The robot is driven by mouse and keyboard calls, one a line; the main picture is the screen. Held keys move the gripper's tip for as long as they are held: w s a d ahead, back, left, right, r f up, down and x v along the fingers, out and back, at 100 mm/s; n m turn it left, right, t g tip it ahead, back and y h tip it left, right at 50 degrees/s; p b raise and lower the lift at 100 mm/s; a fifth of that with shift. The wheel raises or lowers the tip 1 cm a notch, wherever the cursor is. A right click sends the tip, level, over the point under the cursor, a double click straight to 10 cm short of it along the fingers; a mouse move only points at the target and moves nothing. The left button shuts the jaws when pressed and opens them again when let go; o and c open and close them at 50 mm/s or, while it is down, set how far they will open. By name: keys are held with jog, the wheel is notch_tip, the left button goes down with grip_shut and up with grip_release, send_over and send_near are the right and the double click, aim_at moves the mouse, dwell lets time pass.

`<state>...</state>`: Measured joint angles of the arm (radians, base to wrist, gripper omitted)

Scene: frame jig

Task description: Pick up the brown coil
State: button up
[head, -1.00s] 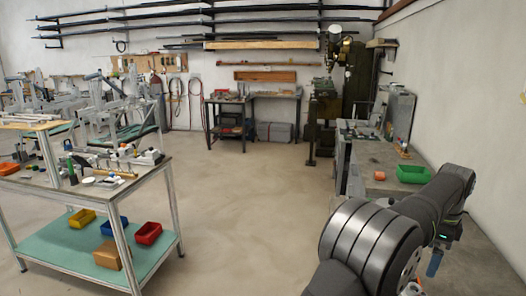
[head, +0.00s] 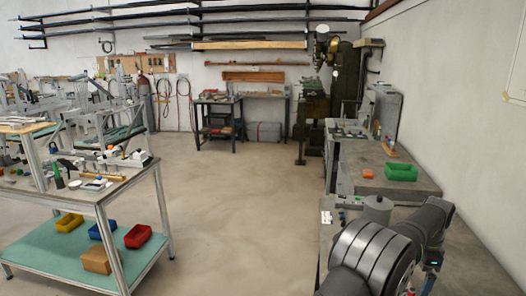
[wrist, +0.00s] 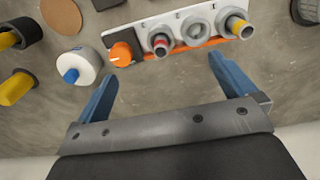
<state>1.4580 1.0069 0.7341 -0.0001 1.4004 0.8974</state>
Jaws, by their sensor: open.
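I cannot make out a brown coil for certain. The only brown round thing near my gripper is a flat disc (wrist: 62,16) at the top left of the wrist view, cut by the frame edge; its winding cannot be told. My gripper (wrist: 162,68) is open and empty, its two blue fingers spread over the grey bench top. The disc lies beyond and to the left of the left finger. In the head view my arm hides most of the gripper.
A white strip with connectors (wrist: 195,33) and an orange knob (wrist: 121,54) lies just ahead of the fingers.

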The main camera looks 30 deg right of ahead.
jog(key=shift+f, duration=0.3)
jog(key=c, duration=1)
jog(key=shift+o, duration=0.2)
jog(key=shift+a+r, duration=0.1)
jog(key=a+r+n, duration=0.2)
jog(key=a+r, duration=0.1)
jog(key=a, duration=1)
jog(key=a+r+n, duration=0.3)
jog(key=a, duration=0.9)
jog(key=f, duration=1)
jog(key=shift+w+a+f, duration=0.1)
jog(key=shift+w+f, duration=0.25)
jog(key=shift+f, duration=0.05)
jog(key=shift+s+d+f, duration=0.1)
jog(key=shift+s+f, duration=0.05)
jog(key=shift+f, duration=0.9)
jog(key=shift+s+d+f, duration=0.1)
jog(key=shift+s+f, duration=0.05)
jog(key=shift+f, duration=0.85)
jog(key=shift+s+f, duration=0.15)
jog(key=shift+f, duration=0.9)
